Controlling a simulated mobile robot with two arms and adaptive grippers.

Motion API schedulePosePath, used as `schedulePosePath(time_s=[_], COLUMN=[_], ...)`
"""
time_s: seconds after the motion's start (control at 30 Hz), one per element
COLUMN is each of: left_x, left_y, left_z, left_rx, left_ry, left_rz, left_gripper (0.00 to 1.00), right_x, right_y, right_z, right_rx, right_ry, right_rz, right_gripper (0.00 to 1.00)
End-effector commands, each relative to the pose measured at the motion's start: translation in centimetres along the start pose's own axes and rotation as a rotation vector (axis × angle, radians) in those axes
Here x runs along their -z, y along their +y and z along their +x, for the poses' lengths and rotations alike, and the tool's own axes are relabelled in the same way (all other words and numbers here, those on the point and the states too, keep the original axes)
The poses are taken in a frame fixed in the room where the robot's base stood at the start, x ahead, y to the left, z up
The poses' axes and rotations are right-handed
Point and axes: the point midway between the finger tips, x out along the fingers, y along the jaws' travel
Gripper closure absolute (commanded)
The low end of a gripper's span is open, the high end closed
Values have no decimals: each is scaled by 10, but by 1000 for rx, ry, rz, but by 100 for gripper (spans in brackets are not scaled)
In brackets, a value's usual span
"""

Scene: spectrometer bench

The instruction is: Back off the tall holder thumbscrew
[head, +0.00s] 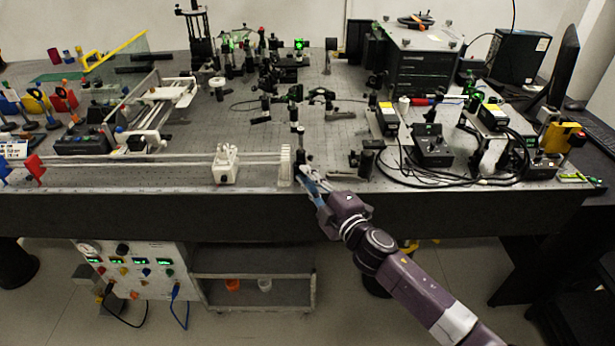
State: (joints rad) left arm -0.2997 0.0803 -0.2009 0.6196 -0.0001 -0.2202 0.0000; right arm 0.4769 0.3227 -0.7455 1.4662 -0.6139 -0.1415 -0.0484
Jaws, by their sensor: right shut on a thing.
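The tall holder (299,138) is a slim dark upright post near the front edge of the optical bench, just right of a white block. My right gripper (307,174) reaches in from the lower right to the lower part of this holder. Its fingers are shut at the holder's side, where the thumbscrew sits. The thumbscrew itself is hidden by the fingers and too small to make out. My left gripper is not in view.
A white rail (170,161) with a white carriage (226,165) runs along the front left. Small dark mounts (366,158) stand close to the right of the gripper. Cables and a black control box (432,146) lie farther right.

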Motion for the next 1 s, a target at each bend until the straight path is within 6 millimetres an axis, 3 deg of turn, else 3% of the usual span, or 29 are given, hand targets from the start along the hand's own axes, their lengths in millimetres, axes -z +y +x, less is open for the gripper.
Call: schedulePosePath(time_s=[1.0], left_x=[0], left_y=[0], left_z=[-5], left_rx=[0], left_ry=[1], left_rz=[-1], left_gripper=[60], right_x=[-1], right_y=[-2], right_z=[0], right_rx=[3], right_ry=[0], right_rz=[-907], right_gripper=[100])
